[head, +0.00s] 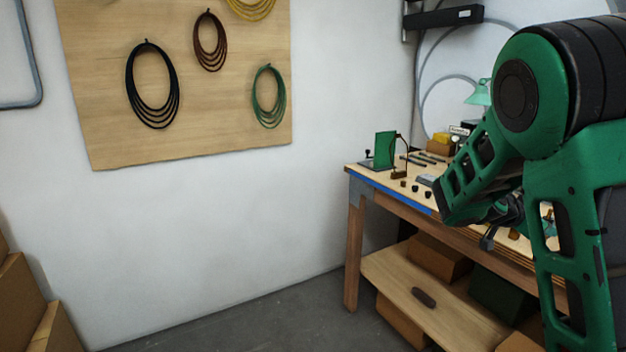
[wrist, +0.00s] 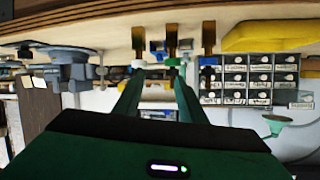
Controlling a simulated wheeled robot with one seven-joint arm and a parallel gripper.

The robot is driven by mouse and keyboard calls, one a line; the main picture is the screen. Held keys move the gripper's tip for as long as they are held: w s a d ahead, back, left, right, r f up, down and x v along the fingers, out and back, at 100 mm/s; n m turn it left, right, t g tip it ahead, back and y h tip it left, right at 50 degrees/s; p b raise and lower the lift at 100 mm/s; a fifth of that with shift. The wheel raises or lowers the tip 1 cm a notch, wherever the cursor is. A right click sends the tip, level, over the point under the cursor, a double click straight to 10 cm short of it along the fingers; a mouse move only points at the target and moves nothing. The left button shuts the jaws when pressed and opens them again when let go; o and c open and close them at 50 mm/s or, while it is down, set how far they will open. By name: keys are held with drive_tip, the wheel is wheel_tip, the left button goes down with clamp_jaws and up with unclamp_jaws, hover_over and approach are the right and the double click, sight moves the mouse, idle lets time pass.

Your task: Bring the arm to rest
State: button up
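My green arm fills the right side of the head view, folded in front of the workbench (head: 395,192). My gripper (wrist: 156,72) shows in the wrist view as two green fingers with a gap between their tips. Nothing is clearly held between them. The wrist picture is upside down, with the bench top (wrist: 110,28) along its upper edge. In the head view the gripper is mostly hidden by the arm, and only dark parts show low beside the bench's front edge.
A green panel (head: 385,148) stands at the bench's far left corner. A lower shelf (head: 425,303) holds boxes. Wire coils hang on a wall board (head: 195,130). Cardboard boxes (head: 20,300) stand at left. The floor (head: 270,325) between is clear. A drawer cabinet (wrist: 250,78) shows in the wrist view.

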drive_tip(key=s+d+f+g+y, duration=0.15)
drive_tip(key=s+f+y, duration=0.3)
drive_tip(key=s, duration=0.55)
drive_tip(key=s+a+f+n+g+y, duration=0.1)
drive_tip(key=s+a+n+y, duration=0.3)
drive_tip(key=s+a, duration=0.4)
drive_tip(key=s+a+f+n+g+y, duration=0.1)
drive_tip(key=s+a+n+y, duration=0.3)
drive_tip(key=s+a, duration=0.5)
drive_tip(key=s+n+g, duration=0.1)
drive_tip(key=s, duration=0.7)
drive_tip(key=shift+s+a+f+n, duration=0.25)
drive_tip(key=shift+s+f+n, duration=0.15)
drive_tip(key=shift+y, duration=0.25)
drive_tip(key=shift+w+f, duration=0.25)
drive_tip(key=shift+w, duration=0.35)
